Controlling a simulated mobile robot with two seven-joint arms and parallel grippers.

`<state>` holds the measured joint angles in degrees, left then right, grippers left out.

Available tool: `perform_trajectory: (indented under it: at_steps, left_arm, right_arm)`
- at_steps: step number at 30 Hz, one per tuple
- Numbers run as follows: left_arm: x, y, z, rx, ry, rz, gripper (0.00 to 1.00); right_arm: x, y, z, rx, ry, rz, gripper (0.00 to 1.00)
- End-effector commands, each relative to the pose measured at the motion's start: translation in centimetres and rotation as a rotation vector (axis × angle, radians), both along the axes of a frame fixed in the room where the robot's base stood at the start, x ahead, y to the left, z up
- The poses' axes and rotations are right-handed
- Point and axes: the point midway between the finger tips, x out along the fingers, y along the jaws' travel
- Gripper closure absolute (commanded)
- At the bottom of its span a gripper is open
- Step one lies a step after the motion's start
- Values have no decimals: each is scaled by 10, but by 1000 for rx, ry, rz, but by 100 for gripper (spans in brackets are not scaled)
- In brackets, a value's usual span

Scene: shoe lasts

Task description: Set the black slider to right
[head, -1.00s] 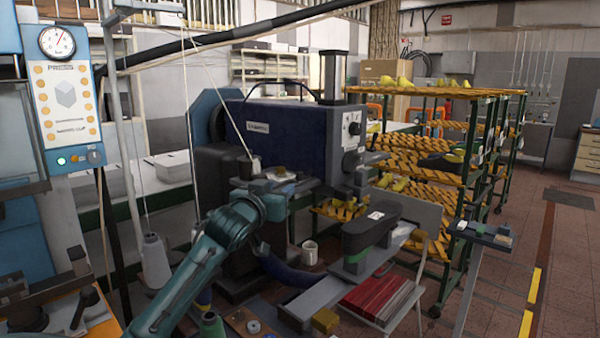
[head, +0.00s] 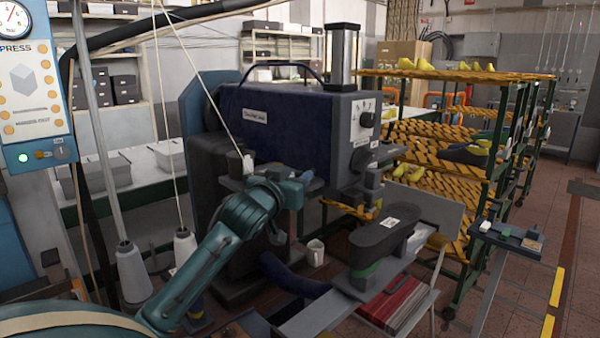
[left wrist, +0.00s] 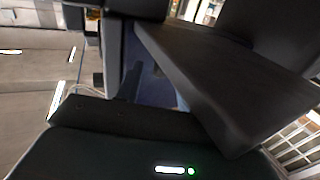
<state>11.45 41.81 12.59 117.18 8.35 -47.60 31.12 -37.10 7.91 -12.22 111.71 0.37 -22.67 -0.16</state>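I cannot make out for certain which part is the black slider. A small dark tray on a stand (head: 508,237) at the right carries several small blocks, one white, one dark and one brownish; they are too small to read. My right gripper is not in view.
A black shoe-shaped pad (head: 386,232) on a grey bench stands between my left arm and the tray, with a red stack (head: 398,303) below. Shelf racks (head: 430,186) stand behind. Thread cones (head: 131,272) are at the left. Floor is free at the far right.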

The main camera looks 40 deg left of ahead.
Motion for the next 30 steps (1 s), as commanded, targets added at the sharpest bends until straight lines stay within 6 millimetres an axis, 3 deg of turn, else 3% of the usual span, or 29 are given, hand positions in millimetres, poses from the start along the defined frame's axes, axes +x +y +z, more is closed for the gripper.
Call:
perform_trajectory:
  at_steps: [11, 25, 30]
  left_arm:
    - [-1, 0, 0, 1, 0, 1, 62]
    - [-1, 0, 0, 1, 0, 1, 100]
    - [-1, 0, 0, 1, 0, 1, 100]
  right_arm:
    - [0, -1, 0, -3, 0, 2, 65]
    - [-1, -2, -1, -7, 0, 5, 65]
    - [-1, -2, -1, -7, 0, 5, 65]
